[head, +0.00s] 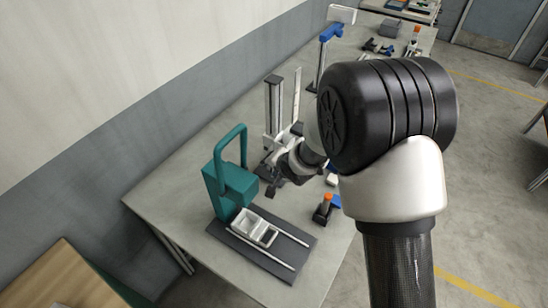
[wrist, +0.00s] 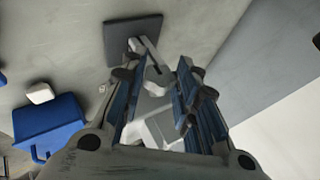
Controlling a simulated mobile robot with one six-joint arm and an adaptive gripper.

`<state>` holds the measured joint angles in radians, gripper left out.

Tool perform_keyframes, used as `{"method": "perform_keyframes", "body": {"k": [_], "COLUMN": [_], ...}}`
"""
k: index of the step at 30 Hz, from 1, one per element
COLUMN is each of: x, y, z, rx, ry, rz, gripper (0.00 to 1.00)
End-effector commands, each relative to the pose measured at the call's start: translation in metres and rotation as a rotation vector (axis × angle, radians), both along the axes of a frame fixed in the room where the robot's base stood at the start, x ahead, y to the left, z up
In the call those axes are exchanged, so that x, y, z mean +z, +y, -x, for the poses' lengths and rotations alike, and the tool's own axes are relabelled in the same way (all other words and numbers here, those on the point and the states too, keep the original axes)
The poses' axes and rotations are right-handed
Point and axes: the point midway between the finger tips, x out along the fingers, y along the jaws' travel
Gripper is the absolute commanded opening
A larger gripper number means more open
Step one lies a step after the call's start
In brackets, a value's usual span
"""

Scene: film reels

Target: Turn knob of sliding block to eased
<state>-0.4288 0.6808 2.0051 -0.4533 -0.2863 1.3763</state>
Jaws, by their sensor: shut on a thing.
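The sliding block (wrist: 152,128) is pale grey-white and shows between and below my fingers in the wrist view. In the head view a pale block (head: 287,137) sits low by an upright dark post, partly hidden by my arm. My gripper (wrist: 163,74) has its blue-padded fingers on both sides of a small pale knob (wrist: 157,88) and is shut on it. The knob is mostly hidden by the fingers, and I cannot read its setting. In the head view my gripper (head: 270,177) is low beside the post.
A teal device (head: 228,170) with a handle stands nearer, beside a dark base with rails and a white tray (head: 254,226). An orange-topped piece (head: 322,208) lies to the right. A blue-topped stand (head: 331,32) is farther back. A blue box (wrist: 48,125) is left in the wrist view.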

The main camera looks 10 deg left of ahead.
Motion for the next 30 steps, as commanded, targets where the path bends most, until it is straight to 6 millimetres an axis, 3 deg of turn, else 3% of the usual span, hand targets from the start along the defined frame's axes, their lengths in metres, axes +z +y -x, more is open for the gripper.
{"method": "perform_keyframes", "body": {"k": [12, 13, 22, 30], "x": [-0.0001, -0.0001, 0.0001, 0.0003], "y": [0.0007, 0.0007, 0.0007, 0.0008], "z": [-0.0004, -0.0004, -0.0002, 0.0000], "rx": [0.001, 0.000, 0.000, 0.000], "ry": [0.012, 0.013, 0.012, 0.012], "rz": [0.034, 0.033, 0.032, 0.032], "gripper": [0.04, 0.30, 0.49, 0.49]}}
